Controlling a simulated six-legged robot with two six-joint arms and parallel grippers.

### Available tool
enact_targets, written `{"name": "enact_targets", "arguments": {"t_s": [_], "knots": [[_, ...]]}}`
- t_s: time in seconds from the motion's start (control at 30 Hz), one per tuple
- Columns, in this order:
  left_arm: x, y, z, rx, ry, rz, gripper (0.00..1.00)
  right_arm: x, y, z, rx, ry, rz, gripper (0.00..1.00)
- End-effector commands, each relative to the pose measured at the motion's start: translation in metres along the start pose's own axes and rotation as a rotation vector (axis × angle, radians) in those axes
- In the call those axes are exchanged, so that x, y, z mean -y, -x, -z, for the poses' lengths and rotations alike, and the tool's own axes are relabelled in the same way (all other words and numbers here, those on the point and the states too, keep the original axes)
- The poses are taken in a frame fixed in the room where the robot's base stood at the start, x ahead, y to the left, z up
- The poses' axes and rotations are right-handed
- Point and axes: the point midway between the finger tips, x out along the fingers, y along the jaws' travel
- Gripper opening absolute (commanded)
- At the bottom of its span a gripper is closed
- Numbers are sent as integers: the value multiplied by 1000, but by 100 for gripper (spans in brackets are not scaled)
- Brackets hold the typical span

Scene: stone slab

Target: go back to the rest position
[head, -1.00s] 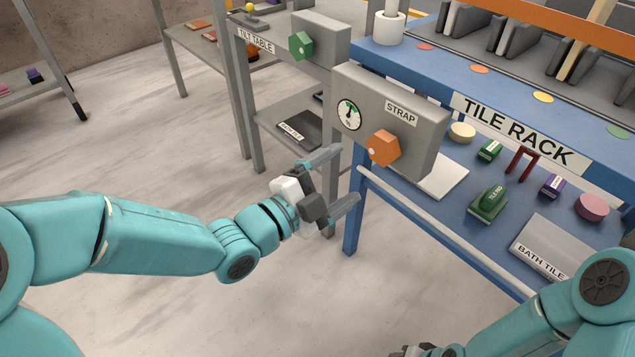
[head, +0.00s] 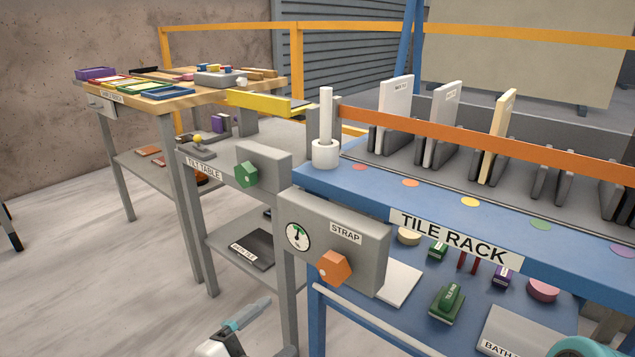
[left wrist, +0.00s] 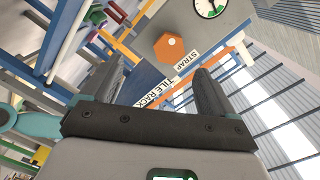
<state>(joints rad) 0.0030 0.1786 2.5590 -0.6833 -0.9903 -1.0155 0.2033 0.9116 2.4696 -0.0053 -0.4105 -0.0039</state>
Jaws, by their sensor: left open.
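My left gripper (head: 245,325) shows only in part at the bottom edge of the head view, left of the blue tile rack (head: 372,213). In the left wrist view its two dark fingers (left wrist: 155,75) stand wide apart with nothing between them. The orange strap knob (head: 334,268) on its grey box with a gauge is up and to the right of the gripper in the head view. It also shows beyond the fingers in the left wrist view (left wrist: 171,48). A bit of my right arm (head: 590,346) shows at the bottom right; its gripper is out of view.
The tilt table (head: 203,170) with a green knob (head: 246,174) stands left of the rack. A wooden bench (head: 125,93) with coloured trays is behind it. Tiles (head: 396,103) stand upright in the rack's slots. Bare floor (head: 130,290) lies to the left.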

Motion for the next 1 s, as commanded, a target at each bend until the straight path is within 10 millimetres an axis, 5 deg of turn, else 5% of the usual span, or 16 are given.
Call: {"name": "enact_targets", "arguments": {"t_s": [0.17,0.3,0.57,0.77,1.0], "knots": [[-100,-6,-84,219,257,-194,88,0,0,0,0,0,0,45],[-190,16,-140,495,613,-332,88,0,0,0,0,0,0,45],[-313,84,-174,1051,1275,-406,88,0,0,0,0,0,0,45],[-333,112,-169,1378,1686,-242,88,0,0,0,0,0,0,45],[-272,118,-121,1384,1687,-256,88,28,72,0,21,4,1,45]]}}
